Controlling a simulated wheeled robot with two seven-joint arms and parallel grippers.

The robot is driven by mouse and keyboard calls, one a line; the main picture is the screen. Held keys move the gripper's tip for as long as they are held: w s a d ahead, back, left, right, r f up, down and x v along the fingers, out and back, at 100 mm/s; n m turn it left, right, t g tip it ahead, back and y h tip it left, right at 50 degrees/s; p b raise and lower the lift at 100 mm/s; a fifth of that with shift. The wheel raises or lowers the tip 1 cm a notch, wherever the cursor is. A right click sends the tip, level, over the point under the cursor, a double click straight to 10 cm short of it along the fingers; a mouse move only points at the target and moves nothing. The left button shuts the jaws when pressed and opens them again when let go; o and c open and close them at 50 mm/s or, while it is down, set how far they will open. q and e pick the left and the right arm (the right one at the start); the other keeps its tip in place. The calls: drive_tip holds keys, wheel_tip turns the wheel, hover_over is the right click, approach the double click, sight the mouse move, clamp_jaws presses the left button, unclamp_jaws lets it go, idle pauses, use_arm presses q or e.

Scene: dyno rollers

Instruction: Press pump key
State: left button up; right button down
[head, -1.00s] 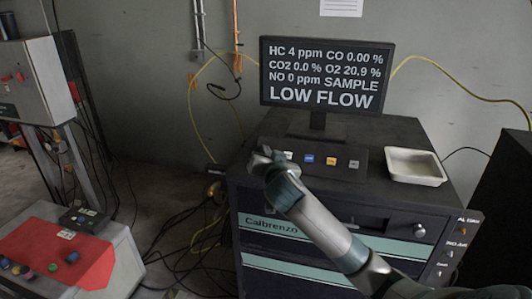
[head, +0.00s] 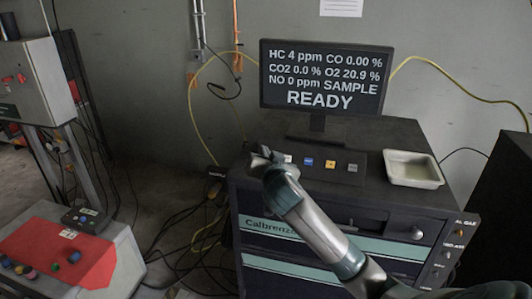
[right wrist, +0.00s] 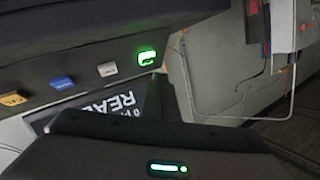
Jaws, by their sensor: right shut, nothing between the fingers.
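A dark key panel (head: 318,173) on top of the analyzer cabinet carries a row of small keys. The white key (head: 288,158), blue key (head: 308,161), orange key (head: 330,164) and grey key (head: 352,167) show in the head view. In the right wrist view a key lit green (right wrist: 146,57) stands at the row's end beside the white key (right wrist: 107,69); I cannot read its label. My right gripper (head: 260,154) is shut and empty at the panel's left end, hiding part of it. Contact is unclear. My left gripper is not in view.
The monitor (head: 325,77) behind the panel reads READY. A white tray (head: 413,170) stands right of the panel on the cabinet top. A red-topped grey box (head: 62,250) stands at the left, and cables lie on the floor between.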

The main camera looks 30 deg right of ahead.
drive_tip(key=r+p, duration=0.1)
drive_tip(key=s+a+r+p, duration=0.2)
drive_tip(key=shift+a+r, duration=0.1)
drive_tip(key=shift+r, duration=0.15)
drive_tip(key=shift+f, duration=0.1)
idle(0.5)
